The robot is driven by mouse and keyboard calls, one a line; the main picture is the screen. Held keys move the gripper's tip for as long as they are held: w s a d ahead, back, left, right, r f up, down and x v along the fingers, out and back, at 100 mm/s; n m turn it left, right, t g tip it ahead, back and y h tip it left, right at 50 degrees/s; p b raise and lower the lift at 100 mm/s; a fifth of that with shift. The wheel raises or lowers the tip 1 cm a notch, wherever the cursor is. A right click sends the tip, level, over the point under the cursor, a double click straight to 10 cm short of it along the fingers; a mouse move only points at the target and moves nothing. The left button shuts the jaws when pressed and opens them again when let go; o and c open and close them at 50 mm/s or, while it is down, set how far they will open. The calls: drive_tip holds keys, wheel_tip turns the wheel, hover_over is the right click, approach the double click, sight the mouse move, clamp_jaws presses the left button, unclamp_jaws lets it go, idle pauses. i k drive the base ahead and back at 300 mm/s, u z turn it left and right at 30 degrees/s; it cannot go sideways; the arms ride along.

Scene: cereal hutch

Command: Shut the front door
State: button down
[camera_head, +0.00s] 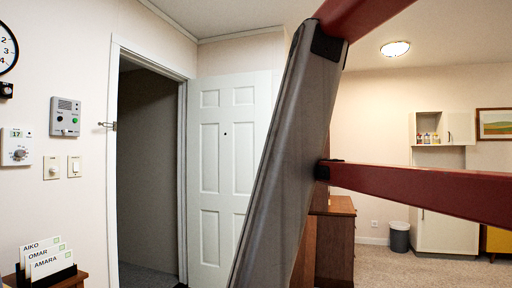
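The white panelled front door (213,165) stands open, swung away from the dark doorway (148,180) and lying to its right. Its left edge is by the right side of the white frame (113,165). Its lower right part and free edge are covered by a large grey and red structure that crosses the view. No handle shows on the visible part of the door. A small metal fitting (107,125) sits on the left side of the frame. My gripper is not in view.
Left of the doorway are a grey intercom (65,116), a thermostat (17,147), switches and a clock (6,48). A stand with name cards (47,262) is at lower left. A brown wooden cabinet (336,240), a grey bin (400,237) and a white cabinet (446,232) stand at right.

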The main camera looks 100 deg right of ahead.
sight(229, 116)
drive_tip(key=z, duration=4.3)
drive_tip(key=i, duration=5.1)
drive_tip(key=u, duration=3)
